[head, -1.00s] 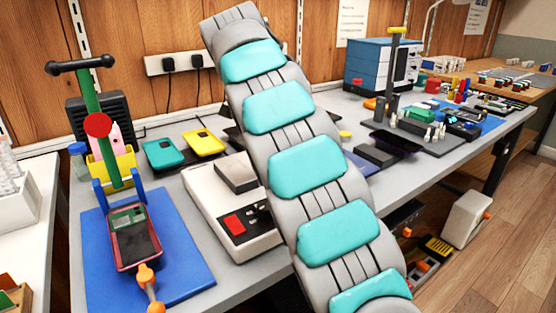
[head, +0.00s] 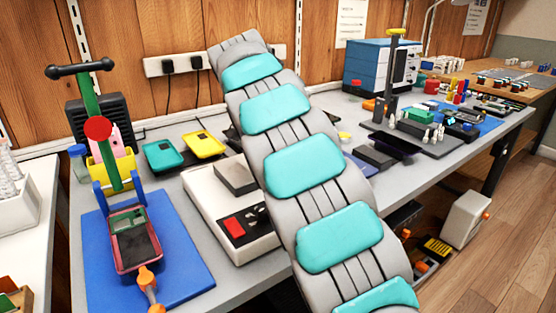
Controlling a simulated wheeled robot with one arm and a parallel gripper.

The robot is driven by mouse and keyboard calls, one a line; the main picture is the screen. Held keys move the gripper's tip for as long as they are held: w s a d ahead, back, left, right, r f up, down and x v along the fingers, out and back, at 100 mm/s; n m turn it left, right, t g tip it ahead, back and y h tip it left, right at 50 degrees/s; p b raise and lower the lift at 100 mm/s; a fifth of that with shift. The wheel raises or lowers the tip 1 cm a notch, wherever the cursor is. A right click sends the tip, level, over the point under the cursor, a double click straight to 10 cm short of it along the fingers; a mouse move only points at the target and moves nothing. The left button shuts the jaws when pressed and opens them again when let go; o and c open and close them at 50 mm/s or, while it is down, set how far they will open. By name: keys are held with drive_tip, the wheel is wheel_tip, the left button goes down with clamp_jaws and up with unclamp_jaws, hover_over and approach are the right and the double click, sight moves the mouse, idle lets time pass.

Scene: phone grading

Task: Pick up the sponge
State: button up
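I cannot identify a sponge for certain. A pink block (head: 122,143) stands in a yellow holder (head: 103,172) at the back left of the grey bench, partly hidden by a green post; I cannot tell whether it is a sponge. My grey arm with teal pads crosses the middle of the view from lower right to upper centre. My gripper is not visible.
A blue mat (head: 185,265) bears a red-framed phone (head: 133,245) and a clamp stand. A blue drawer cabinet (head: 366,68) and crowded small parts fill the right.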

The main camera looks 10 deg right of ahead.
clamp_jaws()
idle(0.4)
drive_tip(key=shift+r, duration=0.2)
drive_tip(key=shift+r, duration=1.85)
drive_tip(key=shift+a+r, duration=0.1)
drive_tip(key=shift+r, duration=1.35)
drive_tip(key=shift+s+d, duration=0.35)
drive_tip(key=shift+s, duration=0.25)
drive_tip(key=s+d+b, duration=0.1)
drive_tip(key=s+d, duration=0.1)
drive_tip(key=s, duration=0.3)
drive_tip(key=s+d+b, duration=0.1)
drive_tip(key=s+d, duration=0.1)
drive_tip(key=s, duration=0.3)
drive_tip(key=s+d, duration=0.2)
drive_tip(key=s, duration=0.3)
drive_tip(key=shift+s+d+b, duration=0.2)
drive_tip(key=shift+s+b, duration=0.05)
drive_tip(key=shift+b, duration=0.15)
